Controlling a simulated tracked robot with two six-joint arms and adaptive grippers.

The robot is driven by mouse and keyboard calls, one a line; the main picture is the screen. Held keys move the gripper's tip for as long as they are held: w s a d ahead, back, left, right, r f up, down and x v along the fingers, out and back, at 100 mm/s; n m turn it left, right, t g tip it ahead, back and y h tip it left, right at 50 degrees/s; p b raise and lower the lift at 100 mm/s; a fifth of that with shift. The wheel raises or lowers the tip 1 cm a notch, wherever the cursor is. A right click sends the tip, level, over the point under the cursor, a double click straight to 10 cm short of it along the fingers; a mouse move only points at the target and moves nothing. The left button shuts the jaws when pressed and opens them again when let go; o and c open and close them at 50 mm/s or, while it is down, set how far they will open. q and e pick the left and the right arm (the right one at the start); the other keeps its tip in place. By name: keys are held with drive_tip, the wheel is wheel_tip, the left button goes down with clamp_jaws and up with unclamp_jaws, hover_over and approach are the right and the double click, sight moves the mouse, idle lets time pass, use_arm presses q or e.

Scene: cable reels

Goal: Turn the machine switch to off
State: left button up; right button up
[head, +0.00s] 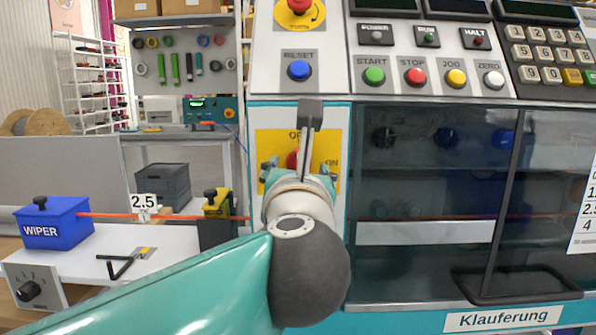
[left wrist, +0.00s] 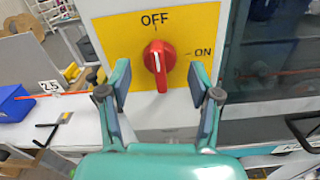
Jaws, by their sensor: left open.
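The machine switch is a red rotary knob (left wrist: 159,57) on a yellow plate (left wrist: 205,22) marked OFF at the top and ON at the right. In the left wrist view its raised grip bar, with a white line on it, runs roughly up and down. My left gripper (left wrist: 160,82) is open, with one finger on each side of the knob and a gap to both. In the head view my left gripper (head: 299,167) is in front of the plate (head: 268,140) and hides most of the knob (head: 291,160). My right gripper is not in view.
Above the plate are a red emergency stop (head: 299,6) and a blue RESET button (head: 299,70). A dark glass door (head: 430,180) with a handle (head: 517,298) is to the right. A blue WIPER box (head: 52,222) and an orange cable (head: 115,215) are at left.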

use_arm(q)
drive_tip(key=shift+s+b, duration=0.75)
drive_tip(key=shift+s, duration=2.25)
